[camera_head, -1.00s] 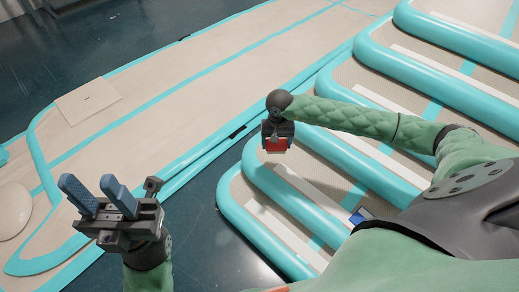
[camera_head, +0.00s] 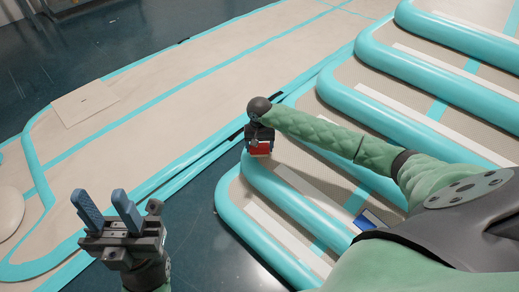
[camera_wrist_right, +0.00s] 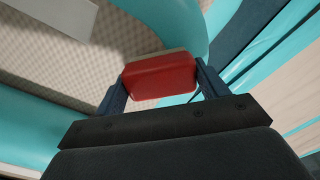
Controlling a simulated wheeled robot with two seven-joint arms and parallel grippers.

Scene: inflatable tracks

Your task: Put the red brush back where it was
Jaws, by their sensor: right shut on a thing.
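The red brush (camera_head: 260,149) is held in my right gripper (camera_head: 260,142), above the teal and beige inflatable track. In the right wrist view the brush (camera_wrist_right: 160,77) is a red block with a pale edge along its far side. The blue fingers of my right gripper (camera_wrist_right: 158,85) press on its two ends. My left gripper (camera_head: 107,212) is at the lower left, with its two blue fingers pointing up, apart and empty.
A blue object (camera_head: 372,220) lies on the track at the lower right, partly hidden by my arm. Teal tubes (camera_head: 285,205) form raised ridges with pale strips between them. A beige square panel (camera_head: 86,102) lies on the flat track at left. Dark floor (camera_head: 215,250) is clear.

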